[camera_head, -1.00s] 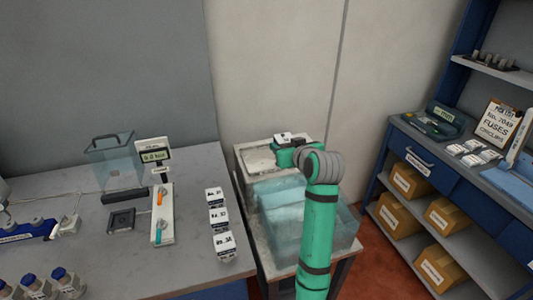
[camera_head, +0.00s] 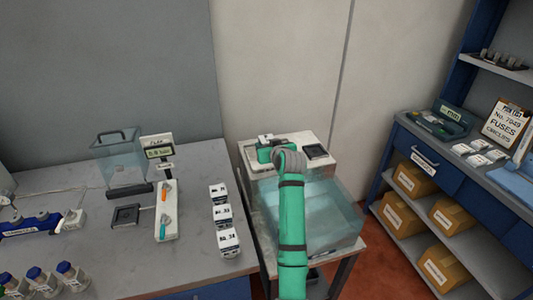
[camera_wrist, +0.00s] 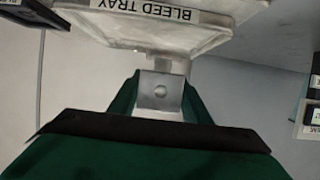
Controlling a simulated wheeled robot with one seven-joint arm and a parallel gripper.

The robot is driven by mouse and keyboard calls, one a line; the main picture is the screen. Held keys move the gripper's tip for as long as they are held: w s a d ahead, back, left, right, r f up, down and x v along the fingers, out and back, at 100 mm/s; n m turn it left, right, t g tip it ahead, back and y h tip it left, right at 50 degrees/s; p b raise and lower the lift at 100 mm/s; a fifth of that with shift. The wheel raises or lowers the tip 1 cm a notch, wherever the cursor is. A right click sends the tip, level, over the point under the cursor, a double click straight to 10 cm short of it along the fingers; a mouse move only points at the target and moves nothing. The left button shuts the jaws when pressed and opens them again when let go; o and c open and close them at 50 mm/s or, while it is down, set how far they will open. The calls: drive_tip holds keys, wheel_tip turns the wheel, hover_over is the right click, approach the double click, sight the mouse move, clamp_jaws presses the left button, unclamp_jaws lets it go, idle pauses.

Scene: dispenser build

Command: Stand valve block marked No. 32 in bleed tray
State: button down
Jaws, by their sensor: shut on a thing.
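My gripper (camera_head: 265,154) is shut on a white-topped valve block (camera_head: 265,138) at the white bleed tray (camera_head: 292,143), on the back of the side stand. The block's number cannot be read. In the wrist view, the bleed tray (camera_wrist: 205,38) with its lettered label is at the top. A grey metal piece with a round spot (camera_wrist: 160,91) shows between the green gripper parts. Whether the block touches the tray cannot be told. Three similar white blocks stand in a row on the grey table, one at the front (camera_head: 229,241); their small numbers are hard to read.
A clear water-blue tank (camera_head: 335,215) stands in front of the tray, under my arm. A black square pad (camera_head: 316,151) lies right of my gripper. A gauge board (camera_head: 166,215) and a clear bin (camera_head: 118,160) are on the table. Blue shelves (camera_head: 440,170) stand at right.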

drive_tip(key=shift+w+a+f, duration=0.2)
drive_tip(key=shift+w+f, duration=0.05)
drive_tip(key=shift+f, duration=1.5)
drive_tip(key=shift+f, duration=0.1)
drive_tip(key=c, duration=1)
unclamp_jaws()
drive_tip(key=shift+f, duration=0.15)
drive_tip(key=shift+r, duration=0.2)
drive_tip(key=v, duration=1.2)
drive_tip(key=shift+s, duration=0.1)
drive_tip(key=shift+d+f, duration=0.1)
